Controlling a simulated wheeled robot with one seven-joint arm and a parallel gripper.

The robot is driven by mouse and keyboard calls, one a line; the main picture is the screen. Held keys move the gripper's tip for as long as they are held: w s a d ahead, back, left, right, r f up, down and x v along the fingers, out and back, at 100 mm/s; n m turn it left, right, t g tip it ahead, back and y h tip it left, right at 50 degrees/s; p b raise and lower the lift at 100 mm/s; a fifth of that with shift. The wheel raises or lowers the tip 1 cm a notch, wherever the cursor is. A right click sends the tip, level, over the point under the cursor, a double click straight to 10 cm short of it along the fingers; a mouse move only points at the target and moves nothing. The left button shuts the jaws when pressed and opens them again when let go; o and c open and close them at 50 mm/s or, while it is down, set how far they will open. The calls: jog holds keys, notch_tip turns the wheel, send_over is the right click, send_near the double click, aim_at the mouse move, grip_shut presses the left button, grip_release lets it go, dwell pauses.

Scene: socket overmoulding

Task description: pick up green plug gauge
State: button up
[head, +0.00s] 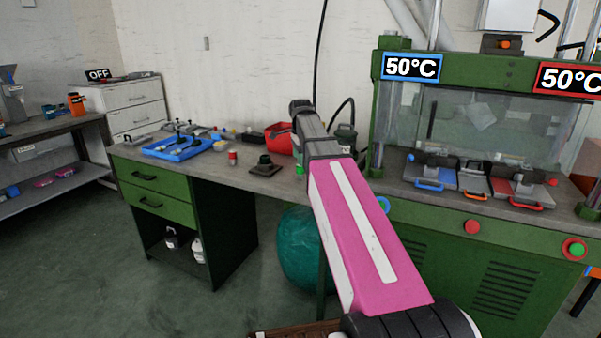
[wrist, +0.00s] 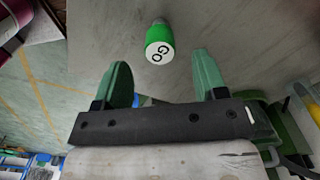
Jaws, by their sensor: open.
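The green plug gauge (wrist: 160,42) shows in the wrist view as a short green cylinder with a white end face marked GO. It is over the grey bench top (wrist: 205,22), just beyond my fingertips and roughly centred between them. My gripper (wrist: 163,68) is open, with a green finger on each side and nothing between them. The fingers do not touch the gauge.
A red bin (head: 279,138), a dark fixture (head: 265,166), a small red can (head: 232,158) and a blue tray (head: 177,147) are on the bench. The green press (head: 440,215) with 50°C displays stands at right. The floor (head: 90,260) at left is clear.

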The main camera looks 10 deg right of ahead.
aim_at(300, 169)
jog(key=shift+f, duration=2.8)
jog(key=c, duration=1.1)
jog(key=shift+o, duration=0.2)
jog(key=shift+r, duration=0.15)
